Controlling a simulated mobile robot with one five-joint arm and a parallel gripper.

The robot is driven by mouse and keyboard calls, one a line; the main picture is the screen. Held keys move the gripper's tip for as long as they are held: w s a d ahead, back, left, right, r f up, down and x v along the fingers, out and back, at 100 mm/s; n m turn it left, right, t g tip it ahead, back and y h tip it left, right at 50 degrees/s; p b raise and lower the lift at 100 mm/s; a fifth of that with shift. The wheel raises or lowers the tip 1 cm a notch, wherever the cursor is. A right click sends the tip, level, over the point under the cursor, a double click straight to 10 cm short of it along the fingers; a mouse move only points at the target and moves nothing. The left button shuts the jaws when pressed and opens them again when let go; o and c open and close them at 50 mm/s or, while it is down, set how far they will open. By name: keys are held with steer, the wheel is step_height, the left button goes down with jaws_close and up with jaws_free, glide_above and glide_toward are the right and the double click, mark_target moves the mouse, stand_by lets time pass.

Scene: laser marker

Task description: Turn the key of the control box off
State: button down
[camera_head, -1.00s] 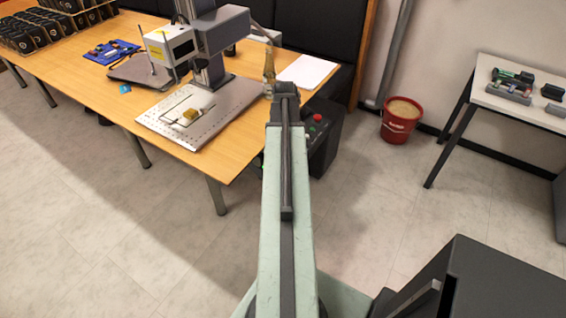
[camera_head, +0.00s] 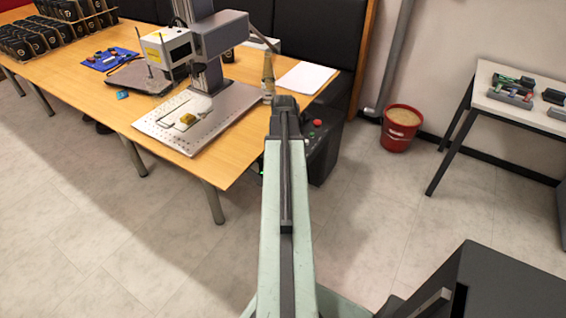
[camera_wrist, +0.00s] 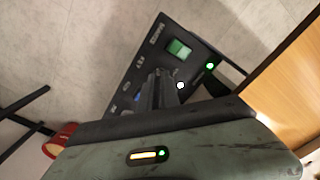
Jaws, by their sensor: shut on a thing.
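The black control box (camera_head: 324,165) stands on the floor under the right end of the wooden table, with a red button on top, partly hidden by my arm. In the wrist view its dark panel (camera_wrist: 204,40) shows a green rocker switch (camera_wrist: 179,48), a white light (camera_wrist: 180,85) and a green light (camera_wrist: 210,66). My gripper (camera_wrist: 158,90) is at the panel beside these controls, its fingers shut on the key, which they hide. The key's angle cannot be seen. In the head view my arm hides the fingers.
The table edge (camera_wrist: 285,85) is close on the right in the wrist view. A bottle (camera_head: 268,78) and the laser marker (camera_head: 215,40) stand on the table. A red bucket (camera_head: 398,138) is on the floor to the right. Open floor lies between bucket and box.

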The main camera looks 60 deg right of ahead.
steer(key=n, duration=0.8)
steer(key=shift+n, duration=0.3)
steer(key=n, duration=0.4)
steer(key=shift+n, duration=2.5)
steer(key=shift+w, duration=0.1)
steer(key=c, duration=1.6)
jaws_free()
steer(key=shift+r, duration=0.15)
